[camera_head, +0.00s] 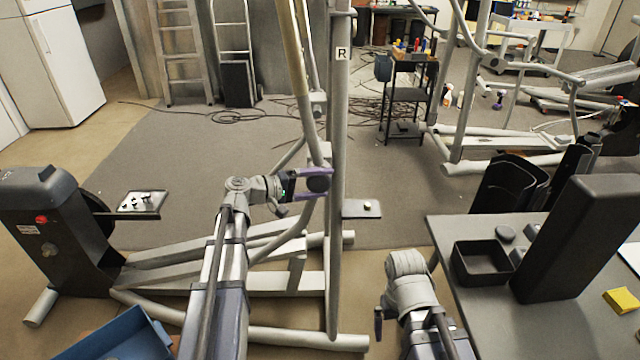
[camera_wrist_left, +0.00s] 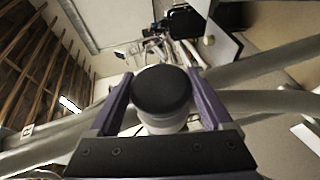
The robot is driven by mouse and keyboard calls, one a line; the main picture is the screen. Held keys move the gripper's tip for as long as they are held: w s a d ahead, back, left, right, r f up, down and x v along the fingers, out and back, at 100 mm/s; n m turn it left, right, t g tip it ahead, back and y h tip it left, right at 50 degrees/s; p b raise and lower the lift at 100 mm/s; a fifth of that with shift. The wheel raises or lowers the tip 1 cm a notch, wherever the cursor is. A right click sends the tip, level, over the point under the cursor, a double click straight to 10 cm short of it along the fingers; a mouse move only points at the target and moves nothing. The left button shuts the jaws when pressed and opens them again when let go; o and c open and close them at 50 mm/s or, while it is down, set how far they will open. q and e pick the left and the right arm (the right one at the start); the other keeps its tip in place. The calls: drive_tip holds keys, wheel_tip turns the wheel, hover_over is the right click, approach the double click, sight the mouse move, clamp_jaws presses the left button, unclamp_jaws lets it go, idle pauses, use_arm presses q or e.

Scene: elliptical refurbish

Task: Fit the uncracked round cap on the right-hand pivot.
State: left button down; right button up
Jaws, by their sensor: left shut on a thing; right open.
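My left gripper (camera_head: 318,181) has its purple fingers on both sides of a dark round cap (camera_head: 317,184), at the upright post labelled R. In the left wrist view the cap (camera_wrist_left: 162,91) sits between the fingertips of the left gripper (camera_wrist_left: 160,95). A pale grey cylinder, seemingly the pivot (camera_wrist_left: 162,124), shows just below the cap; I cannot tell whether the cap is seated on it. No crack shows on the visible cap face. My right gripper (camera_head: 379,324) is low at the front, apart from the machine and empty; its fingertips are mostly hidden.
A grey table (camera_head: 460,228) at the right bears a black bin (camera_head: 480,262), a grey round piece (camera_head: 505,233), a tall dark box (camera_head: 575,240) and a yellow block (camera_head: 621,300). A small shelf (camera_head: 362,209) juts beside the post. A blue bin (camera_head: 118,340) stands front left.

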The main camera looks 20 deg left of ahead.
use_arm(q)
unclamp_jaws()
drive_tip(key=shift+w, duration=0.1)
drive_tip(key=p+v, duration=0.1)
drive_tip(key=v, duration=0.7)
drive_tip(key=b+x, duration=0.1)
drive_tip(key=x, duration=0.7)
drive_tip(key=shift+s, duration=0.25)
